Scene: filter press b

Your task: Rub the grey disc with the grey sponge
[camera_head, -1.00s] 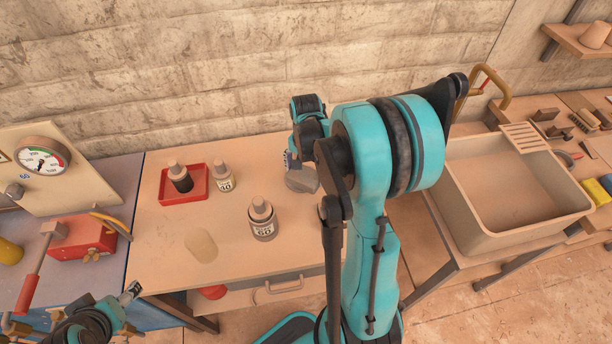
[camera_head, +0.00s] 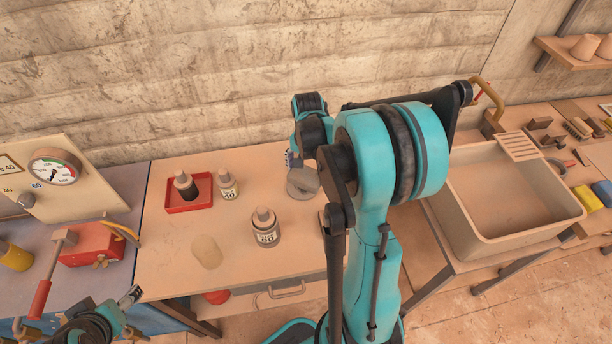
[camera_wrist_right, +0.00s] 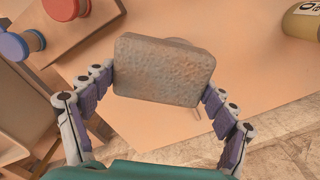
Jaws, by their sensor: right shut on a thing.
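The grey sponge (camera_wrist_right: 163,70) is a speckled, rounded block filling the middle of the right wrist view. My right gripper (camera_wrist_right: 160,84) is shut on it, with a finger at each side. In the head view the right gripper (camera_head: 290,159) is partly hidden by its own arm. A round grey thing (camera_head: 303,184) shows just below it, probably the grey disc, over the wooden table. Whether the sponge touches it cannot be told. My left gripper (camera_head: 132,295) is at the lower left, clear of these things; its jaw opening is unclear.
On the table (camera_head: 170,265) stand a labelled bottle (camera_head: 265,230), a smaller bottle (camera_head: 228,186) and a red tray (camera_head: 203,204) holding a dark bottle. A pale oval patch (camera_head: 206,251) lies at the front left. A sink (camera_head: 455,215) stands right of my right arm.

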